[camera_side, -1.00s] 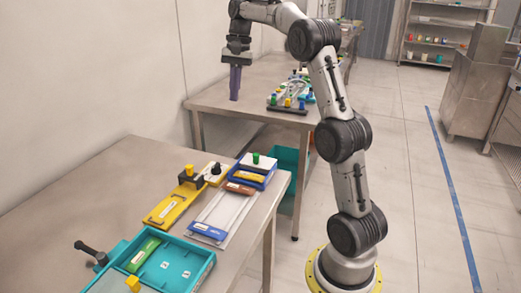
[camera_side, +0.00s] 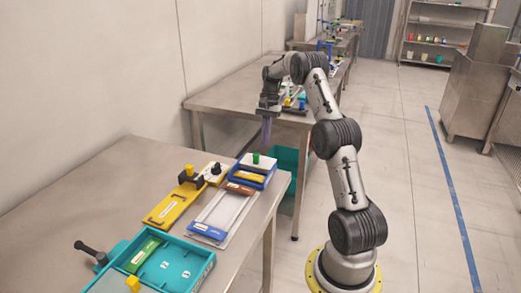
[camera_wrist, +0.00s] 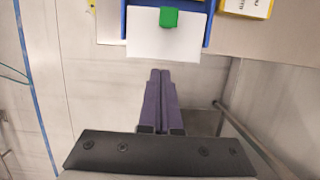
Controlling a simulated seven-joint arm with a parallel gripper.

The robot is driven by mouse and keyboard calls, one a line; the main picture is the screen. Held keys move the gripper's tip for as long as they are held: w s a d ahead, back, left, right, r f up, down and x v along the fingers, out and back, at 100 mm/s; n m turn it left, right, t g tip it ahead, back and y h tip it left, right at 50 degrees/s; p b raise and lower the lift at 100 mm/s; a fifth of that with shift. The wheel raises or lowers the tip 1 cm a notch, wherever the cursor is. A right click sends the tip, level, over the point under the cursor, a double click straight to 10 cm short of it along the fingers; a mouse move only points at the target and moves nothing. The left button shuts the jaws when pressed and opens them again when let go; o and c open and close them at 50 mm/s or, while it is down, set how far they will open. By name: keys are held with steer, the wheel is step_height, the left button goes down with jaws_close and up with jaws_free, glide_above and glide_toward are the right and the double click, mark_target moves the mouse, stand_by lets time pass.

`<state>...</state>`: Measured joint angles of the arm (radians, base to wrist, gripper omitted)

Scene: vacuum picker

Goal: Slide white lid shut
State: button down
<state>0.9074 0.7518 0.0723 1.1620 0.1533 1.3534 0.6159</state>
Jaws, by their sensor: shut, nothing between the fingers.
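The white lid (camera_side: 267,163) with a green knob (camera_side: 256,158) lies at the far end of the blue box (camera_side: 266,181) on the near table. A yellow block shows in the uncovered part of the box. In the wrist view the white lid (camera_wrist: 145,45) juts out past the ends of the blue box walls (camera_wrist: 209,25) toward my fingers. My gripper (camera_side: 266,140) is shut and empty, with purple fingers pointing down beyond the table's far edge. In the wrist view my gripper (camera_wrist: 160,74) is just short of the lid's outer edge, apparently apart from it.
A teal tray (camera_side: 196,272) is at the front. A second table (camera_side: 225,97) stands behind, with a teal bin (camera_side: 291,160) below.

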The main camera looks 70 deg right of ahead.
mark_target(261, 158)
steer(key=a+f, duration=0.2)
steer(key=a, duration=0.1)
steer(key=shift+a, duration=0.8)
steer(key=a, duration=0.8)
steer(key=shift+a, duration=0.15)
steer(key=shift+f, duration=0.1)
